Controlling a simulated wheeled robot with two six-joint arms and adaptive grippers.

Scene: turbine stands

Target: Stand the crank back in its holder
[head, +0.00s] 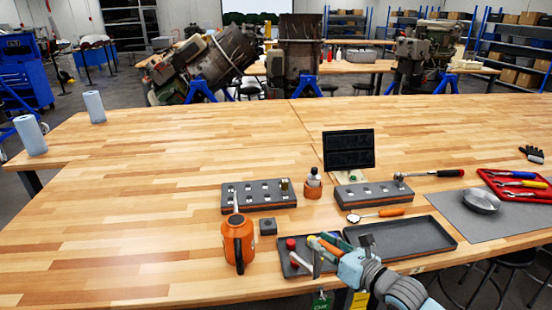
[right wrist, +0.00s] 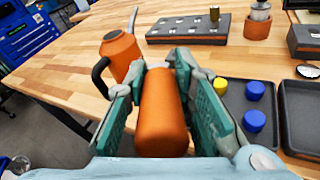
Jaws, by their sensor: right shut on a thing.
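My right gripper (head: 332,250) is above the left dark tray and shut on an orange cylinder. In the right wrist view the cylinder (right wrist: 163,115) stands between the green finger pads (right wrist: 162,75); I take it for the crank's grip. The rest of the crank is mostly hidden by the gripper; a grey bar (head: 317,260) shows below the fingers. A small dark block with a round top recess (head: 267,226), possibly the holder, stands left of the gripper, apart from it. My left gripper is not in view.
An orange oil can (head: 238,244) stands left of the small block. Grey socket racks (head: 235,207) and an orange-based bottle (head: 313,190) stand behind. The left tray (head: 289,270) holds small coloured parts; the right tray (head: 425,233) looks mostly empty.

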